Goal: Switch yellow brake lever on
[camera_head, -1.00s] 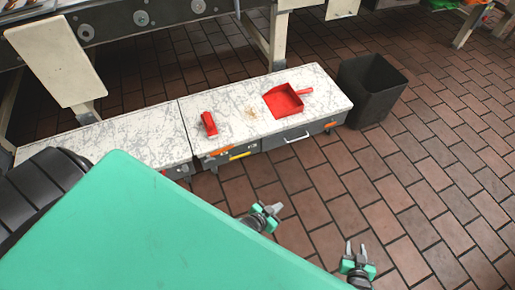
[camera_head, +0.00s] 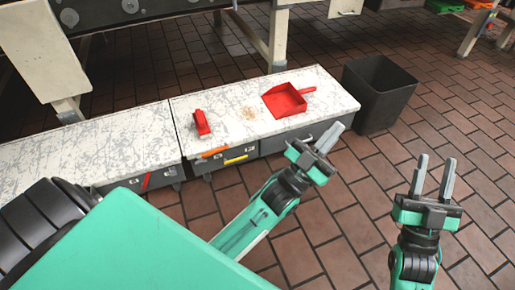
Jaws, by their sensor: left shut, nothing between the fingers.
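The yellow brake lever (camera_head: 236,160) shows as a small yellow bar on the grey front of the low marble-topped bench, near the left end of its right section. An orange lever (camera_head: 215,153) is just left of and above it. My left gripper (camera_head: 335,130) is shut and empty, in front of the bench and to the right of the yellow lever, well apart from it. My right gripper (camera_head: 436,172) is farther right over the brick floor, its two fingers upright and apart, with nothing between them.
A red dustpan (camera_head: 286,99) and a red brush (camera_head: 202,122) lie on the bench top (camera_head: 230,98). A black bin (camera_head: 378,95) stands at the bench's right end. A red lever (camera_head: 146,181) is on the left section. Brick floor at right is clear.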

